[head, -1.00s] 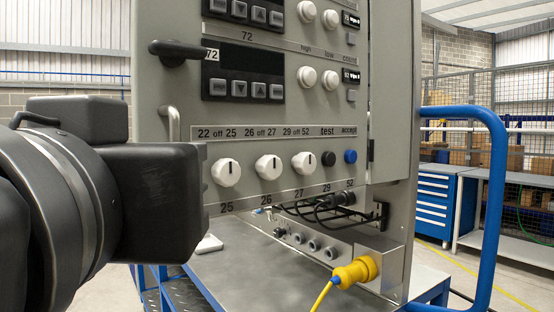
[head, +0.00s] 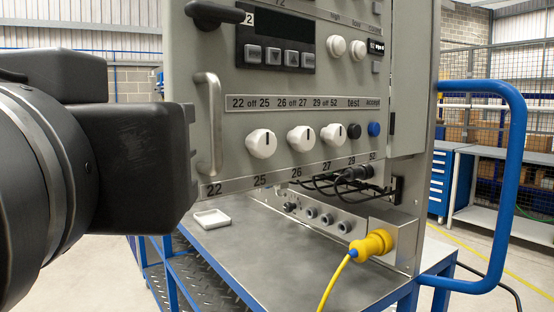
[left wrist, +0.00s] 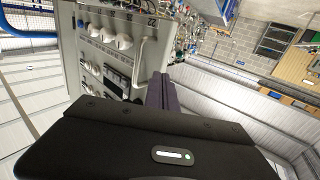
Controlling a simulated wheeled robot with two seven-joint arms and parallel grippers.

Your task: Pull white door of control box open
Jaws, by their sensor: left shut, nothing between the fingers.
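The light grey front door (head: 310,190) of the control box, carrying knobs and displays, faces me in the head view and looks closed. A silver vertical bar handle (head: 210,125) is at its left edge; a black lever (head: 215,13) sits above it. The handle also shows in the left wrist view (left wrist: 138,62), upper middle. My left arm covers the left of the head view, its dark body just left of the handle, fingers hidden. In the left wrist view my left gripper (left wrist: 160,80) is shut and empty, beside the handle and apparently apart from it. My right gripper is not shown.
A metal shelf (head: 250,265) lies below the door, with a small white tray (head: 212,219) on it. A yellow plug (head: 372,245) with cable is at the lower right. A blue tubular rail (head: 518,180) stands right of the box. Open floor lies at lower left.

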